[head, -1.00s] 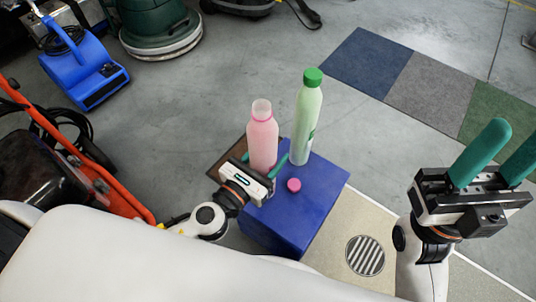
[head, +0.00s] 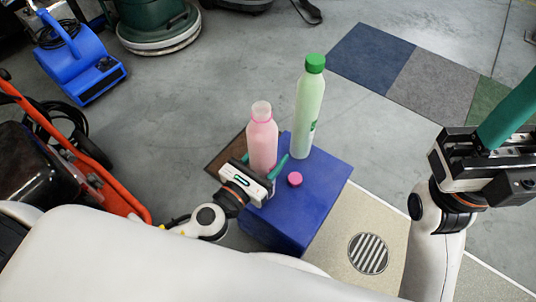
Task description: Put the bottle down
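My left gripper (head: 265,158) is shut on a pink bottle (head: 262,142), a green finger on each side of its lower body. The bottle is upright and has no cap. Its bottom is hidden behind the gripper, so I cannot tell whether it touches anything. A light green bottle (head: 309,110) with a green cap stands on the blue box (head: 322,180), right of the pink bottle. A pink cap (head: 295,179) lies on the box top. My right gripper (head: 522,105) is empty at the right edge, partly out of frame.
A brown surface (head: 224,158) shows left of the blue box. An orange-framed machine (head: 95,180) stands at left, a blue blower (head: 80,65) behind it. Carpet squares (head: 425,85) lie at the back right. A floor drain (head: 368,253) is in front. The box top's right part is clear.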

